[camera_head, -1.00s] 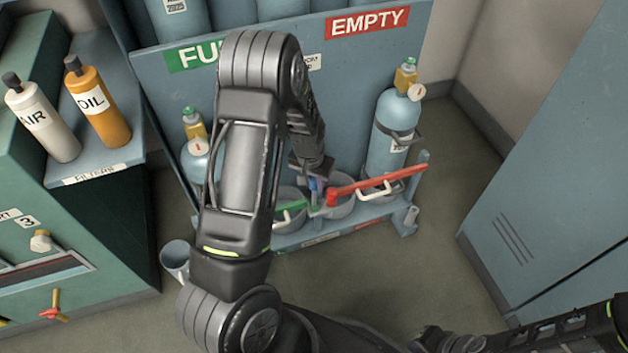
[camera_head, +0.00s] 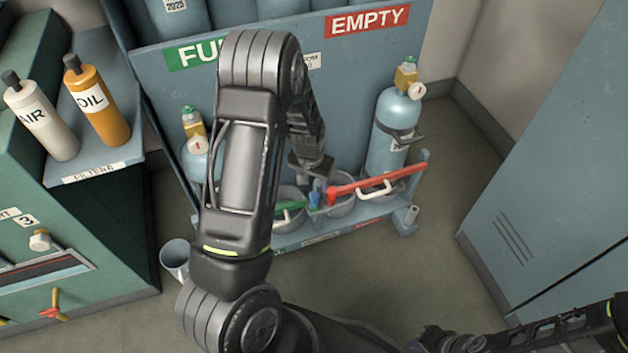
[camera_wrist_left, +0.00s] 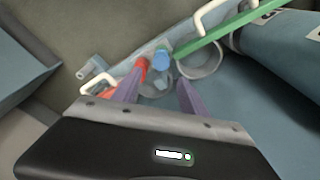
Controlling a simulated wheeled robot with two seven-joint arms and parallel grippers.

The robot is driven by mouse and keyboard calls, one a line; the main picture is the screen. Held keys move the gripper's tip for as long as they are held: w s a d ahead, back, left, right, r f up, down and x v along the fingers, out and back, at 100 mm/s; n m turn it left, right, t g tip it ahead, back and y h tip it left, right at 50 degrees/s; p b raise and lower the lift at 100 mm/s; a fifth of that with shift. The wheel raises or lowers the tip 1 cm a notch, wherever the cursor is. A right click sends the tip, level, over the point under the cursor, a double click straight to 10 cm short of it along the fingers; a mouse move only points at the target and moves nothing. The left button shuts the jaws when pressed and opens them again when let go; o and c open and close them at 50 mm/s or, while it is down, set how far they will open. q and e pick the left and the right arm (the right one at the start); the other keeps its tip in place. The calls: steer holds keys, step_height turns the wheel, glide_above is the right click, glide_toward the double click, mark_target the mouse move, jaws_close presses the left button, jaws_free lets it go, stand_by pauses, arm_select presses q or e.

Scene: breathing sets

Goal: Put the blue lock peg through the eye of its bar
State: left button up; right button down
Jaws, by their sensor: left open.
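The blue lock peg (camera_head: 315,193) stands at the rack's front between the end of the green bar (camera_head: 290,206) and the end of the red bar (camera_head: 378,181). In the left wrist view, the peg's blue top (camera_wrist_left: 161,58) shows close to the green bar's end (camera_wrist_left: 215,36), with the red bar's end (camera_wrist_left: 140,66) beside it. I cannot tell whether the peg sits in an eye. My left gripper (camera_wrist_left: 160,78) is open, its fingers apart and empty near the peg. It also shows in the head view (camera_head: 312,170). My right gripper (camera_head: 430,340) is low at the picture's bottom, its jaws unclear.
Gas cylinders (camera_head: 392,130) stand in the blue rack (camera_head: 350,232). A grey cup (camera_head: 175,258) stands on the floor at left. AIR (camera_head: 45,125) and OIL (camera_head: 100,108) bottles stand on a shelf. A blue locker (camera_head: 550,170) is at right; the floor before it is clear.

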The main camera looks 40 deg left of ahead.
arm_select(q)
steer(key=shift+r, duration=0.1)
step_height(320, 180, up, 8)
steer(key=s+p, duration=0.1)
steer(key=p, duration=0.1)
steer(key=shift+f, duration=0.25)
steer(key=shift+d, duration=0.1)
stand_by(0.3)
steer(key=s+d+f+t+h, duration=0.1)
steer(key=s+d+f, duration=0.1)
steer(key=d+f, duration=0.35)
steer(key=s+d+f+t+h, duration=0.1)
steer(key=s+d+f, duration=0.15)
steer(key=d, duration=0.65)
steer(key=s+d+f+g+h, duration=0.3)
steer(key=s+d+f, duration=0.1)
steer(key=s+d, duration=1.1)
step_height(320, 180, up, 19)
steer(key=p, duration=2)
